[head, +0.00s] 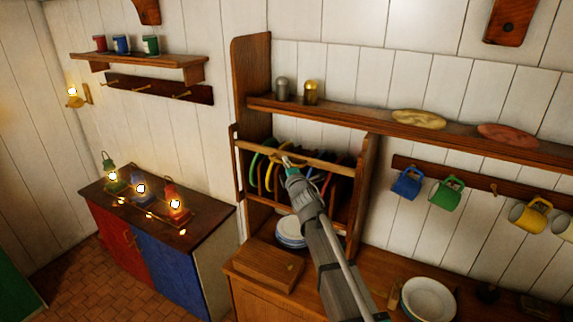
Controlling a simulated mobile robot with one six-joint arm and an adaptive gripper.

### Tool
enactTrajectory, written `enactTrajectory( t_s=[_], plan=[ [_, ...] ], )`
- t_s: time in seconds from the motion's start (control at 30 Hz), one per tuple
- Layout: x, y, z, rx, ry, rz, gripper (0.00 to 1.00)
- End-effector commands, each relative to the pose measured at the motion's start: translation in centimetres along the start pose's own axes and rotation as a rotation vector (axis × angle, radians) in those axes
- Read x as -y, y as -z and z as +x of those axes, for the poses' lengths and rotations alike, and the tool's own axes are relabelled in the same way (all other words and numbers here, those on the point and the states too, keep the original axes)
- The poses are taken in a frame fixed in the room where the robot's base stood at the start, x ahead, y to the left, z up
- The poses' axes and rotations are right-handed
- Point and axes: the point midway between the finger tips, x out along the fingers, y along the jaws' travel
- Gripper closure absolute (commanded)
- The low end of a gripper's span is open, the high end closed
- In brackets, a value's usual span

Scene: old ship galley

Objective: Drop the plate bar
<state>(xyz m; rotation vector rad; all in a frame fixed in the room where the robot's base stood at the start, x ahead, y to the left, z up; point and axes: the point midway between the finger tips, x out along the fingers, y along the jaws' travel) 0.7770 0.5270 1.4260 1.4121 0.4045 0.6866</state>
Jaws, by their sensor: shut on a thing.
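The plate bar (325,163) is a light wooden rail across the upper front of the plate rack (357,200) on the wooden dresser. Several coloured plates stand on edge behind it, among them a yellow plate (256,163). My gripper (287,161) is at the middle of the bar, shut on what looks like the bar or a fitting on it. The fingertips are small here and the exact contact is hard to see. My arm hides part of the rack's lower right.
White plates (291,232) are stacked below the rack, behind a wooden box (268,268). White bowls (428,299) stand on the counter at right. Mugs, such as a blue mug (407,183), hang at right. Lit lanterns (141,189) stand on the left cabinet.

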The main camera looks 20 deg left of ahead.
Motion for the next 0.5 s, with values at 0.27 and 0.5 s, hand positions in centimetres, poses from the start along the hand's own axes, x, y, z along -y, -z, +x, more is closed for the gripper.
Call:
enactTrajectory(
  t_s=[0.27, 0.5],
  plan=[
    [2.2, 0.3, -0.3, 0.0, 0.001, 0.0, 1.0],
    [5.3, 0.7, -0.8, 0.001, 0.001, 0.0, 1.0]
  ],
)
